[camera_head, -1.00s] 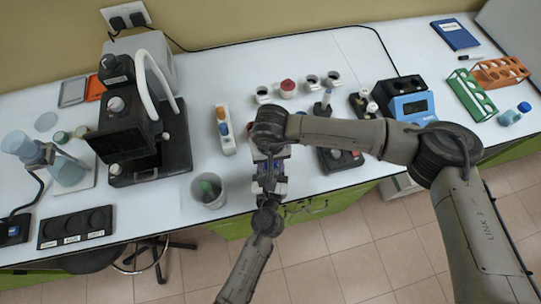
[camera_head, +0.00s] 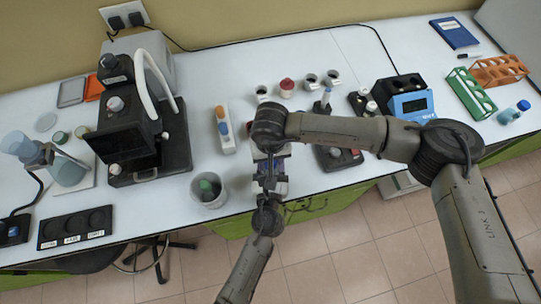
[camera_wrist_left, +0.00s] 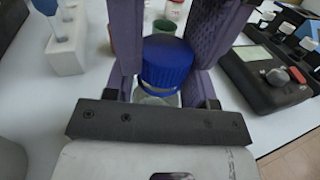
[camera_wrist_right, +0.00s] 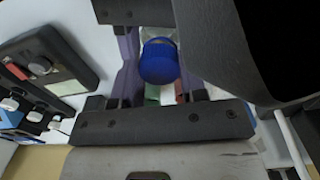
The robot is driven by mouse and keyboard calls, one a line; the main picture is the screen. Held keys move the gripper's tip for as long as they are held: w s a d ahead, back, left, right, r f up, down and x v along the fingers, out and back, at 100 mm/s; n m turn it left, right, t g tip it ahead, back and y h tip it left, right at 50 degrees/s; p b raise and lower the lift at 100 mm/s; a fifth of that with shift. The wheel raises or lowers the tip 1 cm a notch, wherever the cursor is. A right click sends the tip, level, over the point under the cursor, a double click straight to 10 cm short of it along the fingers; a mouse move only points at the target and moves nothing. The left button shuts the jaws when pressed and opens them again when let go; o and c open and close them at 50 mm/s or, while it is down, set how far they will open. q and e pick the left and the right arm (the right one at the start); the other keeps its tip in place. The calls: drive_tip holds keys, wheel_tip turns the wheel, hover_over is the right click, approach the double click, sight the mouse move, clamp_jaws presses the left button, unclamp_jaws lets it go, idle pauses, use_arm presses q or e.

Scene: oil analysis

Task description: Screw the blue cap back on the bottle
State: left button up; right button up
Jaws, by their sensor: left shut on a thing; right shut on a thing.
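The blue cap (camera_wrist_left: 167,62) sits over the mouth of the clear bottle (camera_wrist_left: 156,97) in the left wrist view. The cap also shows in the right wrist view (camera_wrist_right: 158,62), with a little clear glass beside it. My left gripper (camera_head: 267,188) is shut around the bottle from the front of the bench. My right gripper (camera_head: 270,157) is shut at the cap from the opposite side. The purple fingers of the two grippers overlap closely. The cap and bottle are hidden in the head view, and I cannot tell how far the thread is engaged.
A beaker (camera_head: 208,190) with a green thing in it stands left of the grippers. A white rack (camera_head: 224,130) holds orange- and blue-topped items. Another blue-capped bottle (camera_head: 514,112) lies far right.

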drive_tip(key=shift+s+r, duration=0.15)
drive_tip(key=shift+r, duration=0.1)
idle(0.5)
drive_tip(key=shift+d+f, duration=0.1)
drive_tip(key=shift+f, duration=0.75)
idle(0.6)
drive_tip(key=shift+w+r, duration=0.2)
drive_tip(key=shift+r, duration=0.25)
drive_tip(key=shift+r, duration=0.45)
idle(0.6)
